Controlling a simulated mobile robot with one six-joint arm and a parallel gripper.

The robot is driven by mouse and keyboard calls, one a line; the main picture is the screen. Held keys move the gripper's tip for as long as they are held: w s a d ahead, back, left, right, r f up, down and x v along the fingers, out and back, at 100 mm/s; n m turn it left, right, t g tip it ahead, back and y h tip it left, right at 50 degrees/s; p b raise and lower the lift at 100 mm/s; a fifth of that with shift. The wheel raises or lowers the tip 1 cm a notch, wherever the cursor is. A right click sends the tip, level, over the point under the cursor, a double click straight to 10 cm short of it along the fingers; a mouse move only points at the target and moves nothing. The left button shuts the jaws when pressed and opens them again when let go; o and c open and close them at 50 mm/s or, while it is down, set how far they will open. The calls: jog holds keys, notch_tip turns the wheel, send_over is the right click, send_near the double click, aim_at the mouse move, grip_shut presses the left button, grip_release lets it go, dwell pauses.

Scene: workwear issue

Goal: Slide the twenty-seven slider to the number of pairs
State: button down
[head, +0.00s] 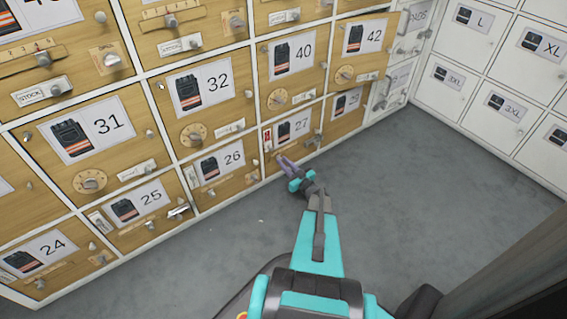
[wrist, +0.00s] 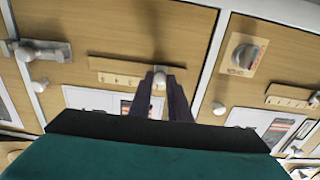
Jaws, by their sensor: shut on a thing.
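The door labelled 27 (head: 293,128) is in the bottom row of wooden doors in the head view. My gripper (head: 282,159) reaches to its lower part and hides most of what is fitted there. In the wrist view a slider with a pale round knob (wrist: 160,77) sits on a wooden scale strip (wrist: 118,79) with tick marks. The dark fingers of my gripper (wrist: 160,86) are shut on that knob, one on each side. The knob stands toward the right part of the visible strip. The marks by it are too small or hidden to read.
Door 26 (head: 233,157) is to the left, with its own fittings. The wrist view shows a grey dial (wrist: 243,55) at right and a grey latch (wrist: 42,51) at left. White lockers (head: 495,105) stand at right. The grey floor (head: 420,200) is clear.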

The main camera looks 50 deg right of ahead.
jog(key=shift+w, duration=0.1)
jog(key=c, duration=1.7)
grip_release()
jog(key=shift+o, duration=0.2)
jog(key=p+v, duration=0.3)
jog(key=v, duration=1)
jog(key=shift+s+p, duration=0.4)
jog(key=shift+a, duration=0.1)
